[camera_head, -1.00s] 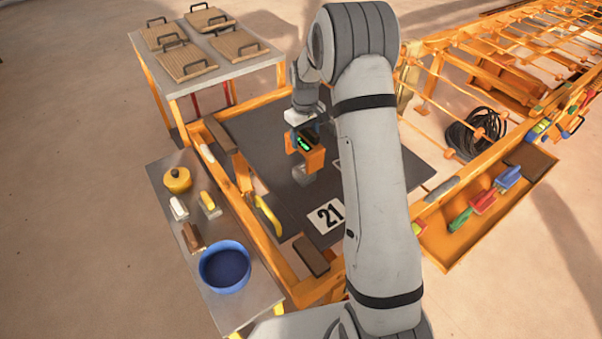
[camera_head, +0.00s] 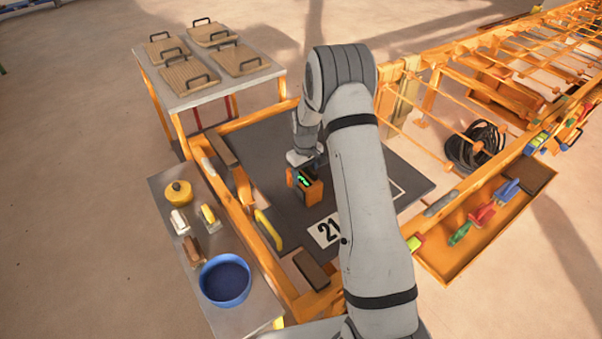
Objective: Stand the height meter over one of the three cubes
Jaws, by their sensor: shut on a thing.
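The height meter (camera_head: 310,191) is an orange block-like device with a green lit display, in the middle of the dark board (camera_head: 268,145). My gripper (camera_head: 309,168) is shut on its upper part. The meter looks upright and low, close to or on the board; I cannot tell whether it touches. No cube shows now. The place where a grey cube stood below the meter is covered by the meter. My arm hides part of the board to the right, so other cubes there may be hidden.
A white plate marked 21 (camera_head: 325,232) lies in front of the meter. An orange frame with a yellow handle (camera_head: 268,229) borders the board on the left. A side table holds a blue bowl (camera_head: 224,281) and small tools. A tool tray (camera_head: 447,258) is at the right.

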